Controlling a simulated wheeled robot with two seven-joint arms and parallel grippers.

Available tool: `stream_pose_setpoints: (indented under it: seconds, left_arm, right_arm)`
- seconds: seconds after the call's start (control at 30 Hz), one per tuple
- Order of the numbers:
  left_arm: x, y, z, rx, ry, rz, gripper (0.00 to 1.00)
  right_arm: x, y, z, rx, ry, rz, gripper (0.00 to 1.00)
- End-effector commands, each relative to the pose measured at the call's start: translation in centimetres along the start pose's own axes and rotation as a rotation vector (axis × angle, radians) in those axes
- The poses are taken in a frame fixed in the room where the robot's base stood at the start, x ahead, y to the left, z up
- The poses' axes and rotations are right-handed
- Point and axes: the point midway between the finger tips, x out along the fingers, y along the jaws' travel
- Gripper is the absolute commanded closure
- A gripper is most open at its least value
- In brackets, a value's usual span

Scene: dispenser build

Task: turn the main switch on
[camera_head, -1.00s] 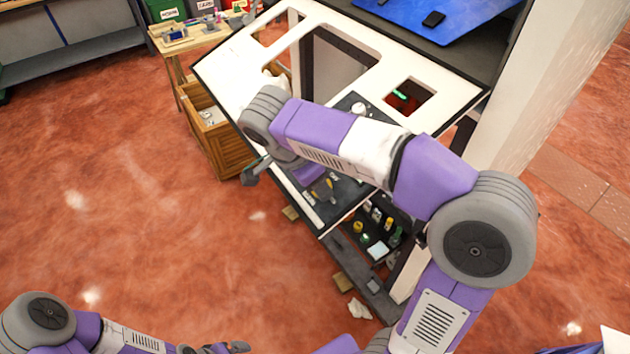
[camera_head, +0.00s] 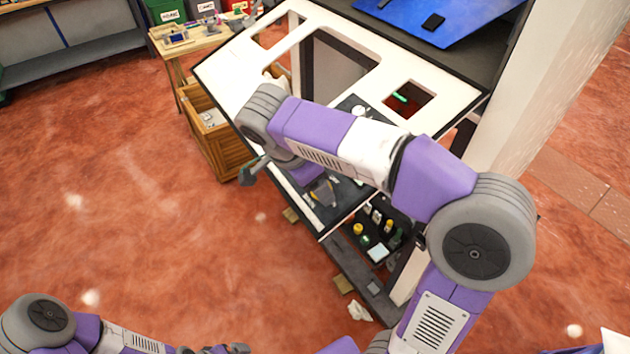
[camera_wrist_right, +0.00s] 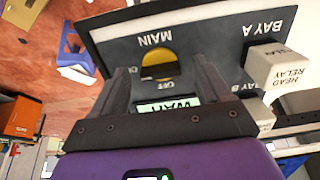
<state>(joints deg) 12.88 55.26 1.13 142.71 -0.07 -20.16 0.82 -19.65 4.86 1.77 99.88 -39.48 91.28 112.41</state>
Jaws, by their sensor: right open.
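The main switch (camera_wrist_right: 158,68) shows in the right wrist view as a yellow disc with a dark knob, on a dark panel (camera_wrist_right: 215,52). The labels MAIN and OFF beside it appear upside down. My right gripper (camera_wrist_right: 162,76) is open, with one finger on each side of the switch in the picture. I cannot tell whether the fingers touch it. A green display (camera_wrist_right: 168,103) below it is partly hidden by the gripper. In the head view my right arm covers much of the cabinet front (camera_head: 228,68). My left gripper (camera_head: 228,349) is at the bottom edge, its jaws unclear.
A white block labelled HEAD RELAY (camera_wrist_right: 280,68) juts out near BAY A, right of the switch in the wrist view. A wooden crate (camera_head: 228,150) stands left of the cabinet. A lower shelf holds several small parts. The red floor at left is clear.

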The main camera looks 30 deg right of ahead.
Motion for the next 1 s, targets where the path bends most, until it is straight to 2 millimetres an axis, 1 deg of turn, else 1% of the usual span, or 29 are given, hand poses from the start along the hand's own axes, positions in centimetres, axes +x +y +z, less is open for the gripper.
stream_pose_setpoints:
  seconds: [0.03,0.2,0.3,0.4,0.53,1.0]
  left_arm:
    - [-0.3,0.1,0.0,0.0,0.0,0.0,0.0]
    - [-1.1,0.4,0.1,0.0,0.0,0.0,0.0]
    - [-1.4,0.5,0.1,0.0,0.0,0.0,0.0]
    - [-1.6,0.6,0.1,0.0,0.0,0.0,0.0]
    - [-1.6,0.6,0.1,0.0,0.0,0.0,0.0]
    - [-1.8,0.7,0.1,0.0,0.0,0.0,0.0]
  right_arm:
    - [-1.0,-0.1,0.0,0.0,-0.001,-0.004,0.23]
    - [-4.0,-0.1,0.0,0.0,-0.002,-0.004,0.23]
    - [-5.5,-0.1,0.0,0.0,-0.002,-0.004,0.23]
    - [-6.3,0.0,0.0,0.001,-0.001,-0.003,0.23]
    - [-6.7,0.0,0.0,0.0,-0.001,-0.002,0.23]
    - [-6.8,0.0,-0.1,0.001,-0.001,-0.002,0.23]
